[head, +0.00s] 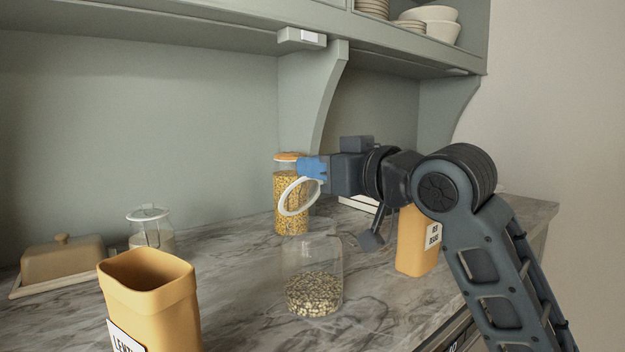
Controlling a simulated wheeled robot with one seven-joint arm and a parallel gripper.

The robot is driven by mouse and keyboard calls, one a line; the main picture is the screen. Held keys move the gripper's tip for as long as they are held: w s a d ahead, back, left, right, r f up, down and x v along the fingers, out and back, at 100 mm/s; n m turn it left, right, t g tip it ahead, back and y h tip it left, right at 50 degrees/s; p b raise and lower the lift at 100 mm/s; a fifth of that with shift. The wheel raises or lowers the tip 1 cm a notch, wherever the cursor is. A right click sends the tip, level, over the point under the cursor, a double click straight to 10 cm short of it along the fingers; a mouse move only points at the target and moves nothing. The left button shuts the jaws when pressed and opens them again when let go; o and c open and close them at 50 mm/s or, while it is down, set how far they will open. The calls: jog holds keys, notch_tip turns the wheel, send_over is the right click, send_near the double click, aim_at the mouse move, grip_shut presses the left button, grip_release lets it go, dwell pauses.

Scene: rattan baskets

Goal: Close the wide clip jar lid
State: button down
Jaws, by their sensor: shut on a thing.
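A clear glass jar (315,262), partly filled with pale speckled beans, stands upright on the counter in the middle of the head view. A round lid with a white rim (283,203) is tilted steeply above the jar's mouth, a little to its left in the picture. My gripper (312,168), with blue fingertips, reaches in from the right and is shut on the upper edge of this lid. The lid is off the jar's mouth, which looks uncovered. Whether a hinge or clip joins lid and jar is too faint to tell.
A tall jar with an orange lid (291,215) stands just behind the white-rimmed lid. An open yellow canister (165,305) is front left, a labelled orange canister (413,250) right. A butter dish (62,258) and small glass jar (150,232) are back left. A shelf (200,38) overhangs.

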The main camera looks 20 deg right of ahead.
jog(key=t+b, duration=0.2)
jog(key=b, duration=0.2)
send_over(335, 231)
jog(key=x, duration=0.3)
jog(key=shift+y, duration=0.3)
jog(key=f, duration=0.4)
jog(key=shift+s+f, duration=0.25)
jog(key=shift+f, duration=0.15)
jog(key=shift+s+f+t+b, duration=0.2)
jog(key=shift+s+t+b, duration=0.1)
jog(key=shift+b, duration=0.3)
jog(key=shift+s+d+f+b, duration=0.25)
jog(key=shift+s+f+b, duration=0.1)
jog(key=shift+b, duration=0.3)
jog(key=shift+s+d+f+b, duration=0.1)
jog(key=shift+s+f+b, duration=0.2)
jog(key=shift+f, duration=0.2)
jog(key=shift+s+d+f+b, duration=0.15)
jog(key=shift+f+b, duration=0.2)
jog(key=shift+f, duration=0.2)
jog(key=c, duration=1.1)
grip_release()
jog(key=shift+r, duration=0.1)
jog(key=shift+s, duration=0.1)
